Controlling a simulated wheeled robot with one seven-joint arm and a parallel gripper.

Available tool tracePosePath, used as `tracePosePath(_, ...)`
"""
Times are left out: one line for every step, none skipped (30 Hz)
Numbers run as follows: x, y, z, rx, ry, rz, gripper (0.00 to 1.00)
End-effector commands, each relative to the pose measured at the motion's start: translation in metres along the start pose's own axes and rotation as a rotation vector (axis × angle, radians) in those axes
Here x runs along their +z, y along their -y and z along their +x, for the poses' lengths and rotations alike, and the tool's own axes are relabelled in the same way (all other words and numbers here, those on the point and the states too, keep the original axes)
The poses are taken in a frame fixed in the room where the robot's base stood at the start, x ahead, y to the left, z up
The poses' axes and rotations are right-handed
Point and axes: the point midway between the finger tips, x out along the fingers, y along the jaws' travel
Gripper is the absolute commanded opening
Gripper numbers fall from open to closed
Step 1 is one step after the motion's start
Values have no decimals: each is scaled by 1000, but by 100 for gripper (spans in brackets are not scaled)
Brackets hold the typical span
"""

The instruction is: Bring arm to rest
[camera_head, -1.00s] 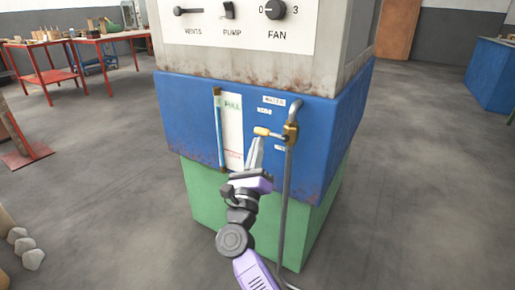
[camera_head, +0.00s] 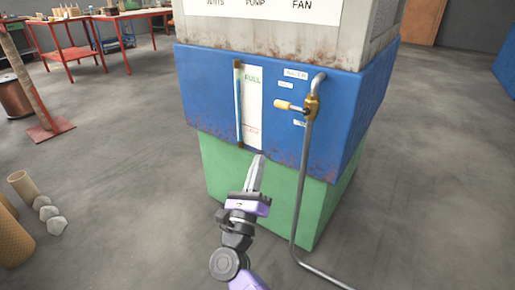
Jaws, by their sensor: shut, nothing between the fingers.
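My gripper (camera_head: 258,158) is shut and empty, its pale fingers pointing up and away from me. In the picture it lies over the front of the machine, near the seam between its blue tank (camera_head: 280,95) and green base (camera_head: 300,195). It is below and left of the brass valve (camera_head: 312,107) with its yellow handle (camera_head: 288,106), and clear of the handle. My purple and grey arm reaches in from the bottom. I cannot tell how far the fingertips are from the tank.
A grey pipe (camera_head: 300,190) runs from the valve down to the floor, right of my arm. A level gauge (camera_head: 252,105) marked FULL is on the tank. Rolls (camera_head: 14,240) and grey lumps (camera_head: 50,215) lie at left. Red tables (camera_head: 75,50) stand behind. Floor at right is clear.

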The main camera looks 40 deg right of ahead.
Motion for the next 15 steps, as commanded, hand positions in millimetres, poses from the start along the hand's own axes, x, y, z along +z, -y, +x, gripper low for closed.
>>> tracePosePath(0, 0, -2, 0, 0, 0, 0)
tracePosePath(0, 0, -3, -1, 0, 0, 0)
tracePosePath(0, 0, -3, -1, 0, 0, 0)
tracePosePath(0, 0, -3, -1, 0, 0, 0)
tracePosePath(0, 0, -3, -1, 0, 0, 0)
tracePosePath(0, 0, -3, -1, 0, 0, 0)
tracePosePath(0, 0, -3, -1, 0, -3, 0)
tracePosePath(0, -1, -3, -1, 0, -8, 0)
tracePosePath(0, -1, -3, 1, 1, -21, 0)
tracePosePath(0, -2, -3, 6, 3, -35, 0)
tracePosePath(2, -4, -3, 13, 8, -56, 0)
tracePosePath(5, -7, -3, 24, 22, -93, 0)
tracePosePath(10, -8, -2, 30, 40, -124, 0)
tracePosePath(18, -8, -1, 33, 61, -157, 0)
tracePosePath(32, -6, 1, 34, 98, -204, 0)
